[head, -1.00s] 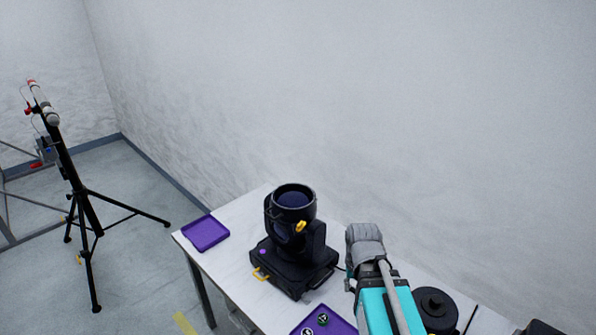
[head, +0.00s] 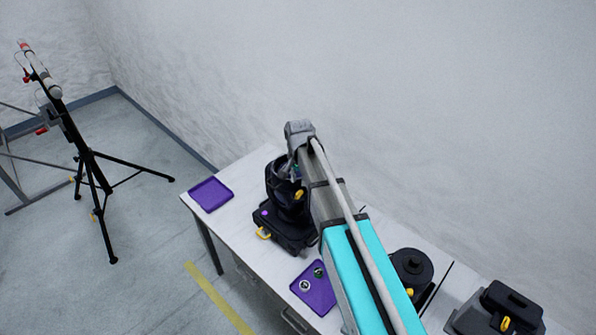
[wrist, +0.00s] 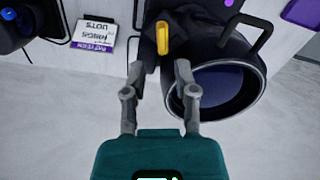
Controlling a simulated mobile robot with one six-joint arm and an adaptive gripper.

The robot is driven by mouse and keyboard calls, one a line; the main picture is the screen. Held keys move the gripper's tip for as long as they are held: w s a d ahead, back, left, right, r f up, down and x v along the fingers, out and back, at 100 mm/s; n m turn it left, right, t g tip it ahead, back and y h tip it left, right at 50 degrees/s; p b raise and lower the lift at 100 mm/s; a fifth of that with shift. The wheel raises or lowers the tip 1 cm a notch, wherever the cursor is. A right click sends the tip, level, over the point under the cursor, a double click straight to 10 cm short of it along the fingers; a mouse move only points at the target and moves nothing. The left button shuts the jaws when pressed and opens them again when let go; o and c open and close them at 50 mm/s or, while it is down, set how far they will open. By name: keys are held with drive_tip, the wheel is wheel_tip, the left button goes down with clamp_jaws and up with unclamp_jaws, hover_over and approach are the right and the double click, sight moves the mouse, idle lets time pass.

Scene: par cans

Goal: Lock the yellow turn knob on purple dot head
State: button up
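The purple dot head (head: 279,200) is a black moving light standing on the white table, with a purple dot (head: 264,213) on its base. Its yellow turn knob (head: 298,195) sits on the side of the tilting part. In the wrist view the yellow knob (wrist: 163,38) lies just beyond my fingertips, in line with the gap between them. The round lens (wrist: 218,92) is to the right of the fingers. My gripper (wrist: 160,70) is open and empty, apart from the knob. In the head view my arm hides part of the light and the fingertips.
Purple trays (head: 211,194) and (head: 314,290) lie on the table (head: 240,240); the nearer one holds small round parts. Another black light (head: 411,268) and a black unit (head: 498,312) stand to the right. A label card (wrist: 93,34) lies on the table. A tripod (head: 88,160) stands at left.

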sight(298, 193)
drive_tip(key=shift+a+f, duration=0.1)
drive_tip(key=shift+f, duration=0.05)
idle(0.4)
wheel_tip(298, 193, down, 7)
drive_tip(key=b, duration=0.7)
drive_tip(key=shift+r, duration=0.2)
clamp_jaws()
